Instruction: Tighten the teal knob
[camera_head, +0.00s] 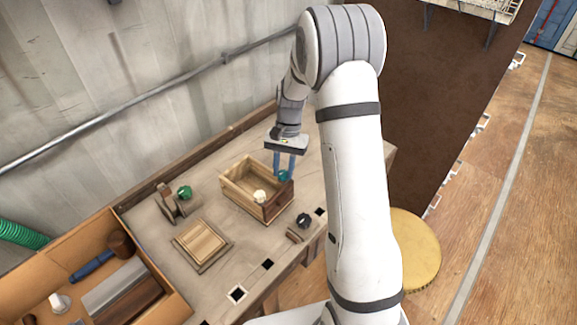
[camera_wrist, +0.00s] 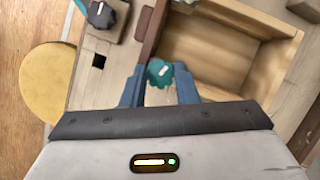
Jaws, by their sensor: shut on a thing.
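The teal knob (camera_wrist: 160,73) is a lobed knob with a pale mark on its top, at the wooden box's dark front board. In the head view the teal knob (camera_head: 283,175) shows small at the box's right corner. My gripper (camera_wrist: 160,90) comes down from above with its blue fingers on either side of the knob, shut on it. In the head view my gripper (camera_head: 283,170) hangs over that corner of the box. The open wooden box (camera_head: 236,187) is empty as far as I see. How far the knob is turned cannot be told.
A cream knob (camera_head: 260,196) sits on the same board. A black knob (camera_head: 303,220) is near the bench's front edge, and a green knob (camera_head: 185,192) is on a wooden stand at left.

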